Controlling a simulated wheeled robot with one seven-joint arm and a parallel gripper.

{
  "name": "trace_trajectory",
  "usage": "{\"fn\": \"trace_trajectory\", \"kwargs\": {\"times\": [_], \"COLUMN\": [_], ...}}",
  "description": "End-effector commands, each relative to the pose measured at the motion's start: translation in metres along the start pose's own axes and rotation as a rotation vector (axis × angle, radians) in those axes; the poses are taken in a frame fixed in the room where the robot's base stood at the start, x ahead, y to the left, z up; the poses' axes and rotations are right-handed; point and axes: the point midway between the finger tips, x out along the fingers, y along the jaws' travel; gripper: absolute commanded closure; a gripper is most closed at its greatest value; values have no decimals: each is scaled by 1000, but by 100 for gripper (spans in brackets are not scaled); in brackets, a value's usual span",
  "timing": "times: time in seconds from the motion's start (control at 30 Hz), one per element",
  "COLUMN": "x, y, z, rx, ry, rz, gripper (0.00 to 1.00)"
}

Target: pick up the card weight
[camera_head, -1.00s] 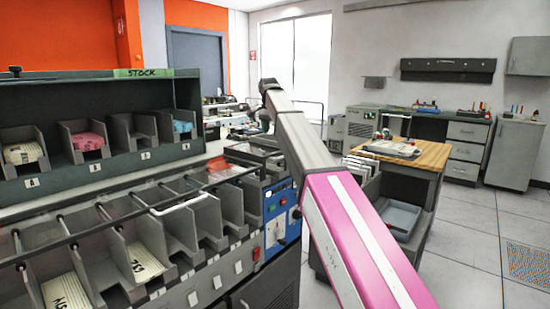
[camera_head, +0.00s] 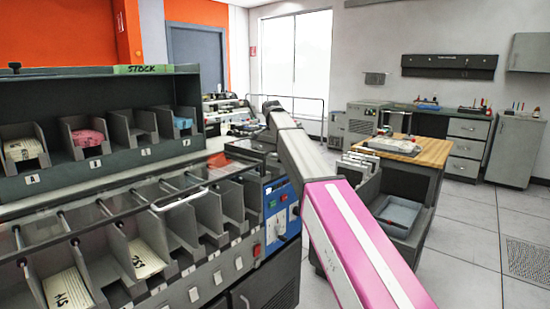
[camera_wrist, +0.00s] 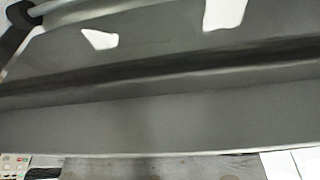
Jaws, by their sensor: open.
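I cannot make out a card weight for certain in either view. In the head view, a grey card sorter (camera_head: 215,262) fills the lower left, with slanted pockets under a clear cover with rods. A striped stack of cream cards (camera_head: 66,290) lies in the nearest pocket, and another card stack (camera_head: 146,257) lies in a pocket to its right. My arm crosses the middle of the head view, and my gripper does not show. The wrist view is filled by a close dark grey panel (camera_wrist: 160,115), with no fingers visible.
A stock rack (camera_head: 100,163) with bins of white, pink and blue cards stands behind the sorter. A wooden-topped cart (camera_head: 425,155) with a grey tray (camera_head: 398,213) stands to the right. Open tiled floor (camera_head: 470,245) lies at the right.

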Motion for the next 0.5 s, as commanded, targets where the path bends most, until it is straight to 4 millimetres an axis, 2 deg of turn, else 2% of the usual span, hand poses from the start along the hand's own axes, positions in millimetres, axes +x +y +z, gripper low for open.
{"fn": "trace_trajectory", "kwargs": {"times": [0.2, 0.23, 0.4, 0.5], "x": [2, 2, 2, 1], "y": [0, 0, 0, 0], "z": [0, 0, 0, 0], "rx": [0, 0, 0, 0], "ry": [1, 1, 1, 1], "rz": [-1, -1, -1, -1], "gripper": [40, 44, 99, 100]}}
